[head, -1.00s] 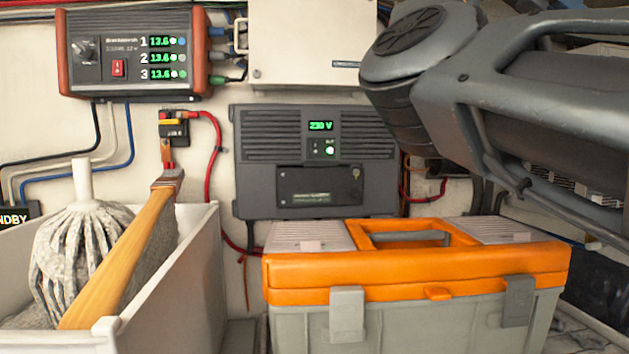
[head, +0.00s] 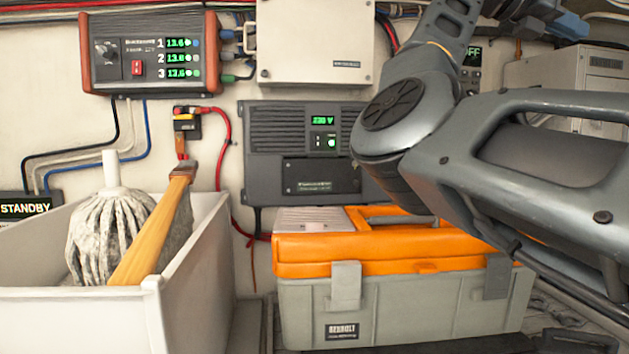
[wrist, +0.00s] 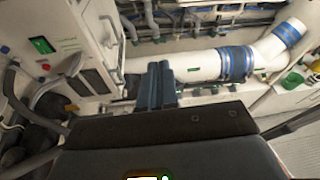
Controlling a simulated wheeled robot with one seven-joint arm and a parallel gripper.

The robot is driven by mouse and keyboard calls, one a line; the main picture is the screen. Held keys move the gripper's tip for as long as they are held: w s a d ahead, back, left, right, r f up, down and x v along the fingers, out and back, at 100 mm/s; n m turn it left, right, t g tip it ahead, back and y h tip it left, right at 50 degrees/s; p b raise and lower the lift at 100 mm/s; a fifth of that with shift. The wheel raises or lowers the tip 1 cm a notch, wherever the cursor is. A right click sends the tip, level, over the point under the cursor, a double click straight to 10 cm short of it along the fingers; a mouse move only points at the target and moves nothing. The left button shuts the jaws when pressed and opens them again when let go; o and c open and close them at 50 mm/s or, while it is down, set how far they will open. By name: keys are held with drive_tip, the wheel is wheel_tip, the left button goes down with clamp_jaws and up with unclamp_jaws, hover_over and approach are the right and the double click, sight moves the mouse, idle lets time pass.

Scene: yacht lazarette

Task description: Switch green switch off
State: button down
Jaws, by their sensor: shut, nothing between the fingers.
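No switch is plainly green in the head view. My gripper (wrist: 160,72) shows in the wrist view as two blue-grey fingers, shut together and empty, apart from that panel. I cannot make out its fingertips in the head view.
An orange and grey toolbox (head: 400,305) stands below the 230 V unit, behind my arm. A white bin (head: 80,315) holds a mop and a wooden handle at the left. A charger with a red switch (head: 136,68) hangs above. White pipes (wrist: 200,66) cross the wrist view.

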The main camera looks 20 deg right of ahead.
drive_tip(key=a+f+n+g+h, duration=0.1)
drive_tip(key=a+f+n+h, duration=0.4)
drive_tip(key=f, duration=0.6)
drive_tip(key=a+f+n+g+h, duration=0.1)
drive_tip(key=a+f+n+h, duration=0.2)
drive_tip(key=f+n+h, duration=0.55)
drive_tip(key=s+a+f+n+t+y, duration=0.3)
drive_tip(key=a+f+n+t+y, duration=0.35)
drive_tip(key=f+n+t, duration=0.65)
drive_tip(key=s+a+f+n+t+y, duration=0.3)
drive_tip(key=a+f+n+t+y, duration=0.35)
drive_tip(key=n+t, duration=0.9)
drive_tip(key=s+a+f+n+y, duration=1.05)
drive_tip(key=s+f, duration=0.25)
drive_tip(key=f, duration=0.3)
drive_tip(key=s+a+f+n+g+y, duration=0.1)
drive_tip(key=s+a+n+g+y, duration=0.1)
drive_tip(key=s, duration=0.6)
drive_tip(key=s+a+f+n+g+y, duration=0.1)
drive_tip(key=s+a+g, duration=0.3)
drive_tip(key=s, duration=0.5)
drive_tip(key=shift+s+a+f+n+g+y, duration=0.2)
drive_tip(key=shift+a+f+n+g+y, duration=0.2)
drive_tip(key=shift+a+f, duration=0.4)
